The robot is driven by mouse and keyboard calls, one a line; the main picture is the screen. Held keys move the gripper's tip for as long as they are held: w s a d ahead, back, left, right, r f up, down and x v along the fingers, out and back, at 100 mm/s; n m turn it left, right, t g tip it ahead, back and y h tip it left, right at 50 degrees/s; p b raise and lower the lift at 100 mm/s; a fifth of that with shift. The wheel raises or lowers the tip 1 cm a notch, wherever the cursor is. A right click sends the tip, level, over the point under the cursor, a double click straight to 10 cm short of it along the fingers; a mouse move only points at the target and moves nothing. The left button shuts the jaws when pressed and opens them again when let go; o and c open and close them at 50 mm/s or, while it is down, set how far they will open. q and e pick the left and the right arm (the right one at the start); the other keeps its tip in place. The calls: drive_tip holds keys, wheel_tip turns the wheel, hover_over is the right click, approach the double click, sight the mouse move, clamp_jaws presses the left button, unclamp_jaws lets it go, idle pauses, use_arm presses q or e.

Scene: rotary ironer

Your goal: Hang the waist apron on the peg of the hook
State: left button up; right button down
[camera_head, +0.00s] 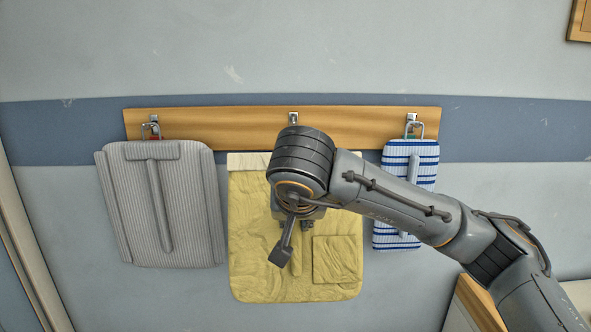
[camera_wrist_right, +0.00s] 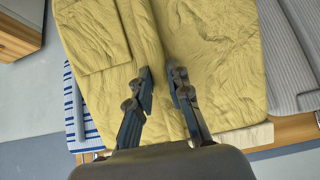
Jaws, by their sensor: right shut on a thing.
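The yellow waist apron (camera_head: 250,240) hangs spread out in front of the wall, below the middle hook (camera_head: 293,118) of the wooden rail. It has a pale waistband (camera_head: 243,160) and a pocket (camera_head: 338,260). My right gripper (camera_head: 306,224) is in front of the apron and is shut on it. In the right wrist view, the fingers (camera_wrist_right: 161,88) pinch a vertical fold of the yellow cloth (camera_wrist_right: 215,60). My right wrist hides the apron's top middle, so I cannot tell whether a loop is on the peg. My left gripper is not in view.
The wooden rail (camera_head: 220,127) carries a grey striped cloth (camera_head: 185,215) on its left hook and a blue-and-white striped cloth (camera_head: 405,205) on its right hook. Both hang close beside the apron. A wooden-edged unit (camera_head: 482,303) stands at the lower right.

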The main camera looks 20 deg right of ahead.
drive_tip(key=shift+w+r+p, duration=0.15)
drive_tip(key=shift+r, duration=0.45)
drive_tip(key=shift+w+r+p, duration=0.15)
drive_tip(key=shift+r, duration=0.4)
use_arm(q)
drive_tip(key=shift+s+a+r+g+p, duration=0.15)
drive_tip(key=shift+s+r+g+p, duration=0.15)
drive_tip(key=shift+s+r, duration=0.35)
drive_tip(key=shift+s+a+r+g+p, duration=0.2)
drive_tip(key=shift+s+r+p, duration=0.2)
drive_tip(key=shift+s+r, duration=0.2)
use_arm(e)
drive_tip(key=w+d+f, duration=0.2)
drive_tip(key=w+d, duration=0.1)
drive_tip(key=w, duration=0.6)
drive_tip(key=shift+w+f, duration=0.2)
drive_tip(key=shift+w, duration=0.15)
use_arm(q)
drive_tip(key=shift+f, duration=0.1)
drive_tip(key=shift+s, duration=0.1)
